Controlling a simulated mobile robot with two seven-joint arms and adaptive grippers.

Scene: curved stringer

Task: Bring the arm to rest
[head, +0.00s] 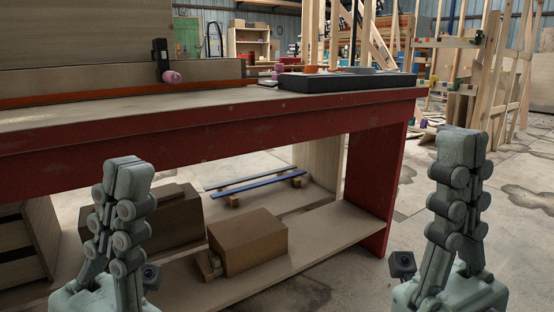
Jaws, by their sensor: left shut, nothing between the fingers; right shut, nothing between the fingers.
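My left gripper (130,165) is upright at the lower left of the head view, in front of the red workbench. Its fingers are closed together with nothing between them. My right gripper (460,135) is upright at the lower right, just right of the bench's right end. It is also closed and empty. Both grippers appear clear of the bench and point upward.
The red workbench (230,135) spans the left and middle. On its top are a black tray (345,83) and a small clamp with a pink handle (171,76). A cardboard box (247,242) sits on the lower shelf. Timber framing (505,70) stands behind right; open concrete floor lies right.

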